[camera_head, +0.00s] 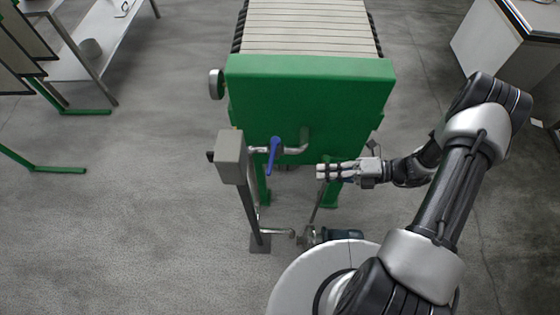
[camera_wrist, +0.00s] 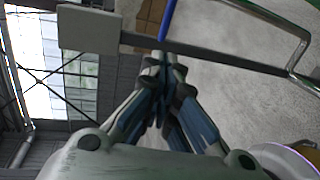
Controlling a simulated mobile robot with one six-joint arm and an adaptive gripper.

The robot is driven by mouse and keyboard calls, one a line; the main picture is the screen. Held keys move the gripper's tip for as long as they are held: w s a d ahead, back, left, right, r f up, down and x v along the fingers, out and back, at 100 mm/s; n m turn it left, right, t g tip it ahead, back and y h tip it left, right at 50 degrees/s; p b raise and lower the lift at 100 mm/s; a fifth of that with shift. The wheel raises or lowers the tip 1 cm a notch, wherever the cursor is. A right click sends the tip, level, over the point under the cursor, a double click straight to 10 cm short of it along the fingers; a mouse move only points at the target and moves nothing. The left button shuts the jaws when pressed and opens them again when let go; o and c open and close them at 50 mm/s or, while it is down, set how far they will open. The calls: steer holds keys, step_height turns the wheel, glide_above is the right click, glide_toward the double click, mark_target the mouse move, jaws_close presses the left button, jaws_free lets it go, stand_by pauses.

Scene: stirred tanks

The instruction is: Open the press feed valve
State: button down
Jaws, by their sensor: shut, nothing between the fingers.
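The press feed valve shows as a blue lever handle (camera_head: 273,154) on a silver pipe in front of the green press end (camera_head: 310,90). The handle hangs down, slightly tilted, across the pipe. In the wrist view the blue handle (camera_wrist: 167,18) is just beyond the fingertips, at the top. My gripper (camera_head: 322,171) is shut and empty, to the right of the handle and a little lower in the head view. It points left, with a gap to the handle in that view. Whether the fingertips touch the handle in the wrist view I cannot tell.
A grey box (camera_head: 231,157) on a post stands left of the valve. A pump (camera_head: 335,235) and low piping lie on the floor below. A white-topped bench (camera_head: 105,38) stands at the upper left, a cabinet (camera_head: 495,45) at the upper right. Open floor lies left.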

steer(key=w+m+t, duration=0.1)
steer(key=b, duration=0.3)
glide_toward(272, 158)
steer(key=s+a+f, duration=0.1)
steer(key=a+f, duration=0.1)
steer(key=a, duration=0.4)
steer(key=shift+s+a, duration=0.2)
steer(key=shift+s, duration=0.15)
